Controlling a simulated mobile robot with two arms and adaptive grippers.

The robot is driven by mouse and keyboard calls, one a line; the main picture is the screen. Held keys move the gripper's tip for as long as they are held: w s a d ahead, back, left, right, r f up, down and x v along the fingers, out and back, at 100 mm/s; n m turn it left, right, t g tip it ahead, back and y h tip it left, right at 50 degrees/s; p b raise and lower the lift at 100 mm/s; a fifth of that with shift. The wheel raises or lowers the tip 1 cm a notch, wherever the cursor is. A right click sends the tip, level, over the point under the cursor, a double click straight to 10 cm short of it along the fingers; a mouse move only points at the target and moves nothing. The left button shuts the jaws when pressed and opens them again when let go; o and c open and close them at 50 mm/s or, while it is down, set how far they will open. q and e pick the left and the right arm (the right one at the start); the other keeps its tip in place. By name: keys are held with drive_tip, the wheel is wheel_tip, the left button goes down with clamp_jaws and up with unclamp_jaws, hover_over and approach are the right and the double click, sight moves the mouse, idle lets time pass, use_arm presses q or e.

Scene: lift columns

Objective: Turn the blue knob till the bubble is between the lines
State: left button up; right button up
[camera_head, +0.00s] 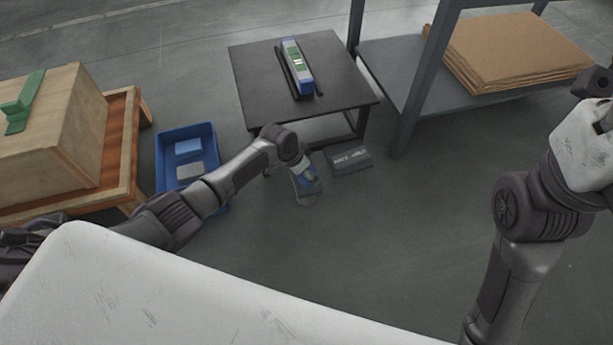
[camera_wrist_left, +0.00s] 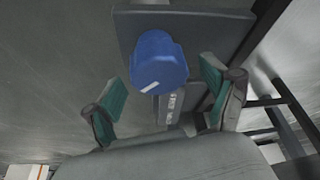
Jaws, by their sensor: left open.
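A long level (camera_head: 297,66) with blue ends and a green and white top lies on the dark square table (camera_head: 255,75). Its bubble and lines are too small to make out. In the left wrist view the blue knob (camera_wrist_left: 158,60) has a white mark on its face and lies between the two green-padded fingers of my left gripper (camera_wrist_left: 165,78). The fingers are open, with visible gaps on both sides of the knob. In the head view my left gripper (camera_head: 306,184) is low in front of the table, with blue showing at it.
A grey lettered block (camera_head: 348,160) is on the floor near my left gripper. A blue bin (camera_head: 163,165) and a wooden crate (camera_head: 75,130) stand left. A shelf (camera_head: 395,75) with cardboard sheets (camera_head: 520,45) stands right. Floor in front is clear.

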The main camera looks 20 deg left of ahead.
use_arm(q)
drive_tip(key=shift+w+d+f, duration=0.1)
drive_tip(key=shift+f, duration=0.25)
drive_tip(key=shift+c, duration=0.3)
drive_tip(key=c, duration=1.1)
